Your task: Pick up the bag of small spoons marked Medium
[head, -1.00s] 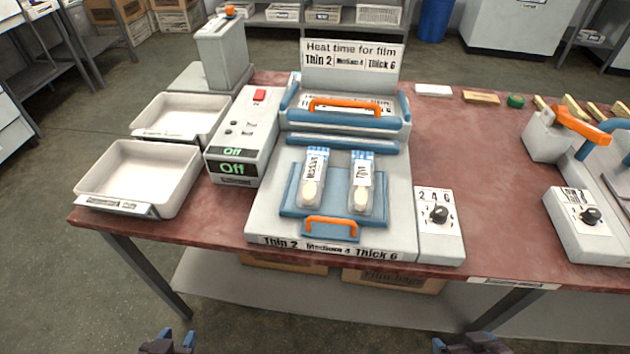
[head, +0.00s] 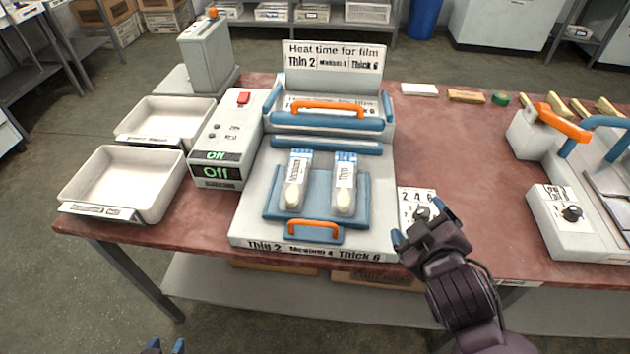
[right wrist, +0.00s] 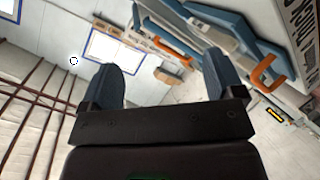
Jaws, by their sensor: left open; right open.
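Two small clear bags with spoons lie side by side on the blue sliding tray (head: 320,184) of the sealing press. The left bag (head: 296,180) is marked Medium and the right bag (head: 345,184) is marked Thin. My right gripper (head: 422,226) is open and empty, in front of the dial box to the right of the bags and apart from both. Its open fingers also show in the right wrist view (right wrist: 165,85), with no bag between them. My left gripper (head: 165,346) is at the bottom edge of the head view, only its tips showing, away from the table.
The dial box (head: 413,203) is partly hidden behind my right gripper. The tray has an orange handle (head: 312,228) in front, and the press has another orange handle (head: 327,105). Two white bins (head: 120,185) stand left of the control box (head: 225,140).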

